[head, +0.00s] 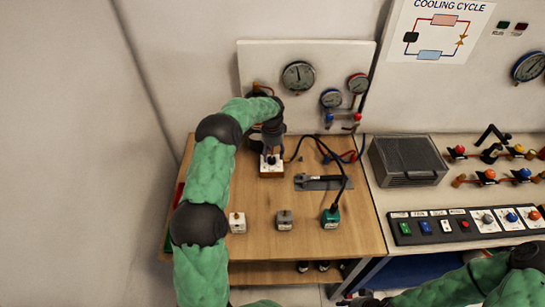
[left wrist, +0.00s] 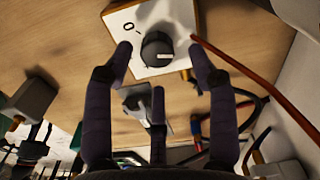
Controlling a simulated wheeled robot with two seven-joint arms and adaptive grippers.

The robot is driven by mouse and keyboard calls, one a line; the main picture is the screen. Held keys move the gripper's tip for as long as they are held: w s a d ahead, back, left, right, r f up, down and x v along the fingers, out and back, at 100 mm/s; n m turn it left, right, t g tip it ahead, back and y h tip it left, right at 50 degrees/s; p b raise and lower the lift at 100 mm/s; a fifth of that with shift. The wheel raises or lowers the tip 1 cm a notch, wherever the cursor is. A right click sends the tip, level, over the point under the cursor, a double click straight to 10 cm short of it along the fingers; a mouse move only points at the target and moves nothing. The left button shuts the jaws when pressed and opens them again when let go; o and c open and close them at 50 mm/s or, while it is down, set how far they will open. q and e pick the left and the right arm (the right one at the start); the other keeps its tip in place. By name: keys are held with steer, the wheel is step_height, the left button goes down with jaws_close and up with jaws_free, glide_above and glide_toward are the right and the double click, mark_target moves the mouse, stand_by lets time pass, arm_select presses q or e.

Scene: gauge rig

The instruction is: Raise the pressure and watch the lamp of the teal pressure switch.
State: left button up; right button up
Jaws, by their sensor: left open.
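The teal pressure switch (head: 331,217) stands on the right part of the wooden bench, with a black cable rising from its top. I cannot make out the state of its lamp. A white box with a black knob (left wrist: 157,50) lies in front of my left gripper in the left wrist view; the box (head: 271,169) is also in the head view. My left gripper (head: 270,153) is open, its fingers spread on both sides of the knob; contact is not clear. My right arm (head: 455,290) enters at the lower right; its gripper at the bottom edge is too unclear to judge.
A large gauge (head: 298,76) and smaller gauges sit on the white back panel (head: 262,56). A white switch (head: 237,222) and a grey switch (head: 285,220) stand left of the teal one. A dark tool (head: 320,182) lies behind it. A grey case (head: 407,160) stands right.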

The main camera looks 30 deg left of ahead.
mark_target(273, 158)
arm_select(q)
step_height(273, 158, up, 9)
steer(key=shift+r, duration=0.15)
stand_by(0.6)
